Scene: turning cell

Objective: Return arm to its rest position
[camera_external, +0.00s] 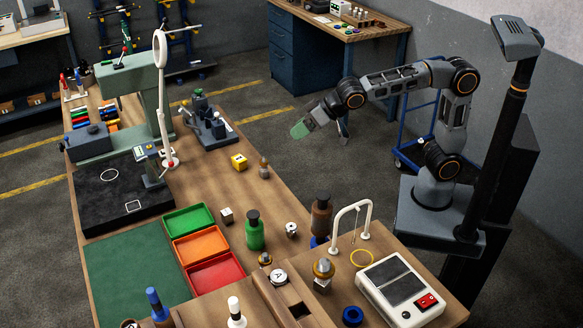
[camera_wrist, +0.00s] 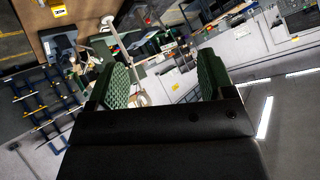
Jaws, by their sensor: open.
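My arm stretches from its base at the right toward the left in the external view. My gripper (camera_external: 301,128) hangs in the air over the floor, beyond the right edge of the workbench (camera_external: 215,170). In the wrist view the two green ridged fingers of my gripper (camera_wrist: 163,80) stand wide apart with nothing between them. The gripper is open and empty, and it touches nothing that I can see. Its wrist view looks across the room at a steep tilt.
A blue trolley (camera_external: 408,160) stands close behind my arm. A blue drawer desk (camera_external: 295,55) is at the back. A dark post (camera_external: 500,150) rises beside my arm's base. The workbench holds green, orange and red trays (camera_external: 217,273), bottles and a white hook stand (camera_external: 351,207). Floor left of the gripper is clear.

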